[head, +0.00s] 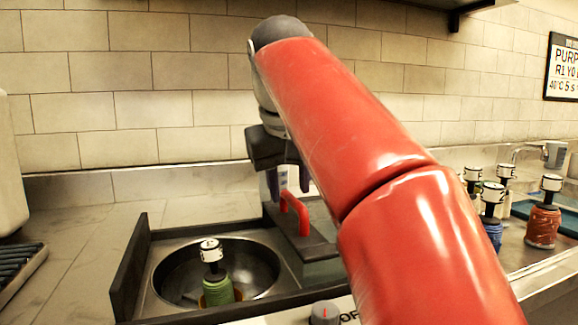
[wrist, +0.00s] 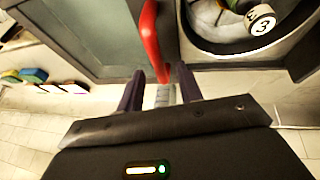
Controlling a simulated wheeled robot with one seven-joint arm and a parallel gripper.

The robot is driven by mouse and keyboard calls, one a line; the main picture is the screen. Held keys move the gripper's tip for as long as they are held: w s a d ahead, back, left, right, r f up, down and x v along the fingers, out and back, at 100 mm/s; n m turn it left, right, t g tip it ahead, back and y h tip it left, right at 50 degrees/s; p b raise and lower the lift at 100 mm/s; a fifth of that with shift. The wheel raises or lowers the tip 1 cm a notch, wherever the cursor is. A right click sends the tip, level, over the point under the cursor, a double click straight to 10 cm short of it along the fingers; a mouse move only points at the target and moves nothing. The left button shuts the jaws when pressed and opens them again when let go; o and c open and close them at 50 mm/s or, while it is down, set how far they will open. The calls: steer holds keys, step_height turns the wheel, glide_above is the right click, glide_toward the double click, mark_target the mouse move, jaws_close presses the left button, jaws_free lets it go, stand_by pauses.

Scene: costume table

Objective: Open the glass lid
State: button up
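The glass lid (head: 322,243) is a dark-framed pane to the right of a round metal basin (head: 176,279), partly hidden behind my arm. It fills the upper left of the wrist view (wrist: 95,30). Its red bar handle (head: 303,217) stands on the frame edge nearest the basin; it also shows in the wrist view (wrist: 151,40). My gripper (head: 288,180) is at the handle's far end. In the wrist view its two dark fingers (wrist: 160,73) stand apart, with the handle's end between their tips and a gap visible. Contact cannot be told.
A green bottle (head: 218,290) with a numbered white cap stands in the basin. A dark upright wall (head: 129,268) bounds the basin on the left. A grey knob (head: 324,313) is in front. Several capped bottles, one orange-brown (head: 543,226), stand at the right. A tiled wall rises behind.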

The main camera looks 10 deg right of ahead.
steer(key=v, duration=0.6)
steer(key=shift+r, duration=0.3)
steer(key=shift+s, duration=0.15)
steer(key=shift+s, duration=0.1)
